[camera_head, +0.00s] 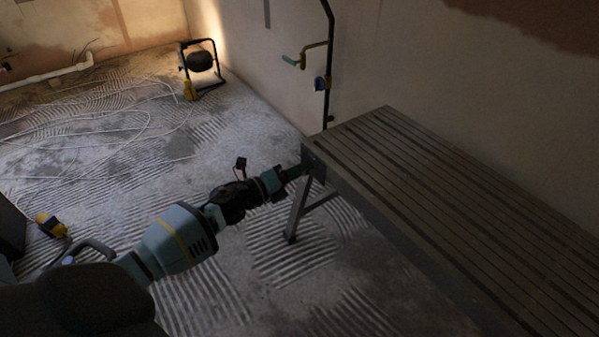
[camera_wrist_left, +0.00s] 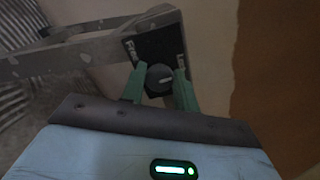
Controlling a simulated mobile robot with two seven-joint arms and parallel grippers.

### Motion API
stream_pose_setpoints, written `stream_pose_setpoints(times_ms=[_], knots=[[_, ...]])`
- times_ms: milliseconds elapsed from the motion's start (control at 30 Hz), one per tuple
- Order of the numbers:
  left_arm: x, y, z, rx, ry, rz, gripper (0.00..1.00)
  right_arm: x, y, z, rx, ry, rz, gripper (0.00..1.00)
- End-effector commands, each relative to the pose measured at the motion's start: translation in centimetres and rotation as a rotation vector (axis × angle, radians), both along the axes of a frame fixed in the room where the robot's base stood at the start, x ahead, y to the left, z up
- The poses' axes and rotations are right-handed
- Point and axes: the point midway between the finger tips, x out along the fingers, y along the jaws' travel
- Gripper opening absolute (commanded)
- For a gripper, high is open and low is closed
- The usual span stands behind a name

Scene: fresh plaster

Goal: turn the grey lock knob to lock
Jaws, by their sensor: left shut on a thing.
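The grey lock knob (camera_wrist_left: 159,77) is round, with a short pale mark on its face. It sits on a black plate (camera_wrist_left: 151,46) with white lettering on its left and right sides, not fully readable. In the left wrist view my left gripper (camera_wrist_left: 160,84) has its two green fingers on either side of the knob, shut on it. In the head view my left gripper (camera_head: 298,171) reaches the near-left corner of the slatted bench (camera_head: 400,170); there the knob is hidden or too small to make out. My right gripper is not in view.
The bench has grey metal legs (camera_head: 298,212) below that corner. A black post with a tap (camera_head: 327,85) stands by the wall behind it. A work lamp (camera_head: 201,62) stands on the ridged floor at the back. The bench top is bare.

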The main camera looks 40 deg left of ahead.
Motion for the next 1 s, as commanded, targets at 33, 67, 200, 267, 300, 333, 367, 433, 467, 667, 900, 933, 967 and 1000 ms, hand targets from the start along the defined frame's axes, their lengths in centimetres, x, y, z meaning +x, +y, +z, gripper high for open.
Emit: stream_pose_setpoints(times_ms=[33,67,200,267,300,333,367,433,467,667,900,933,967,1000], knots=[[0.0,0.0,-0.1,0.018,-0.005,0.000,0.07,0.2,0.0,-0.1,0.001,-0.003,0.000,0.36],[0.0,0.0,-0.1,0.028,-0.008,0.000,0.07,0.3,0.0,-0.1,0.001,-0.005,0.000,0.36],[0.0,0.0,-0.1,0.063,-0.020,0.000,0.07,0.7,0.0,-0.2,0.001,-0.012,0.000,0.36],[0.0,0.0,-0.1,0.071,-0.023,0.000,0.07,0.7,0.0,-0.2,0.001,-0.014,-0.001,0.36],[0.0,0.0,0.0,0.076,-0.025,0.000,0.07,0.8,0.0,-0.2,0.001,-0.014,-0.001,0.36],[0.0,0.0,0.0,0.078,-0.026,0.000,0.07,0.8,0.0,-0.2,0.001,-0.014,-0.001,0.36],[0.0,0.0,0.0,0.081,-0.027,0.000,0.08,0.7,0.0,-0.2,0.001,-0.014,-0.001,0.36],[0.0,0.0,0.0,0.084,-0.028,0.000,0.08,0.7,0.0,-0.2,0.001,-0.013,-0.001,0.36],[0.0,0.0,0.0,0.084,-0.028,0.000,0.08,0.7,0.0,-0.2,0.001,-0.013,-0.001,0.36],[0.0,0.0,0.0,0.084,-0.028,0.000,0.08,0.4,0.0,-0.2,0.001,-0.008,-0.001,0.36],[0.0,0.0,0.0,0.083,-0.027,0.000,0.51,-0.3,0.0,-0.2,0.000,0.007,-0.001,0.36],[0.0,0.0,0.0,0.083,-0.027,0.000,0.52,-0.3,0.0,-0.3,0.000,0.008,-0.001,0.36],[0.0,0.0,0.0,0.083,-0.027,0.000,0.52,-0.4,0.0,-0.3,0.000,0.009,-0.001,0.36],[0.0,0.0,0.0,0.082,-0.028,0.000,0.52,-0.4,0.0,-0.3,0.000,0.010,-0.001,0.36]])
